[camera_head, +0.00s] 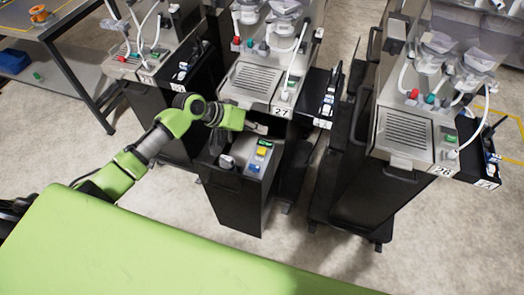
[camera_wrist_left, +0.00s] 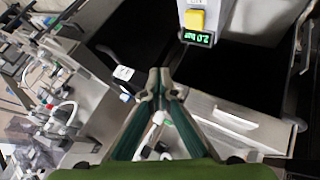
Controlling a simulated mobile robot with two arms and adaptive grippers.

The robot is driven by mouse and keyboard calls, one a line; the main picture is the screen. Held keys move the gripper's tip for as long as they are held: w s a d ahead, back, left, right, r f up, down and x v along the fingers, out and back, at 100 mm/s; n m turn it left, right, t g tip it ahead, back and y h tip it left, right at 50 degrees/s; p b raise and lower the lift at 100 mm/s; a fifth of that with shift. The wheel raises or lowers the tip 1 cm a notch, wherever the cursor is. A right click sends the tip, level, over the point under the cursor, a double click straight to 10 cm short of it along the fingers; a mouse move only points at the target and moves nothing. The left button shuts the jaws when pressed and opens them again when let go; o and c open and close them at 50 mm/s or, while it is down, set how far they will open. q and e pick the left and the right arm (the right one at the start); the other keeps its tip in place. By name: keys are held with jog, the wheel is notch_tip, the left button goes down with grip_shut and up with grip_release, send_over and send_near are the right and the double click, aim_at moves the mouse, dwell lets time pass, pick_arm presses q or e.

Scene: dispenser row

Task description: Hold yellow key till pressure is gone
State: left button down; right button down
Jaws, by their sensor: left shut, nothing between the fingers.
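The yellow key (camera_head: 262,151) is on the sloped grey panel (camera_head: 258,172) of the middle dispenser, marked 27. A small green-lit display (camera_head: 265,143) sits just beyond it. In the left wrist view the yellow key (camera_wrist_left: 195,19) is at the top, next to the display (camera_wrist_left: 198,38), whose upside-down digits look like 2.0 bar. My left gripper (camera_head: 264,129) is just beyond the panel in the head view, apart from the key. In the left wrist view the gripper (camera_wrist_left: 159,76) has its fingertips together with nothing between them, below and left of the key. My right gripper is not in view.
Dispenser 28 (camera_head: 405,128) stands at the right and another dispenser (camera_head: 155,58) at the left. A blue key (camera_head: 253,167) is also on the panel. A shelf (camera_head: 55,70) is at far left. My green body fills the front; pale floor lies between.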

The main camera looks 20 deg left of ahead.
aim_at(259, 150)
pick_arm(q)
notch_tip(259, 150, down, 7)
jog(key=b, duration=0.5)
jog(key=shift+b, duration=0.35)
jog(key=shift+f, duration=0.4)
dwell(0.4)
jog(key=shift+f+b, duration=0.4)
jog(key=shift+b, duration=0.05)
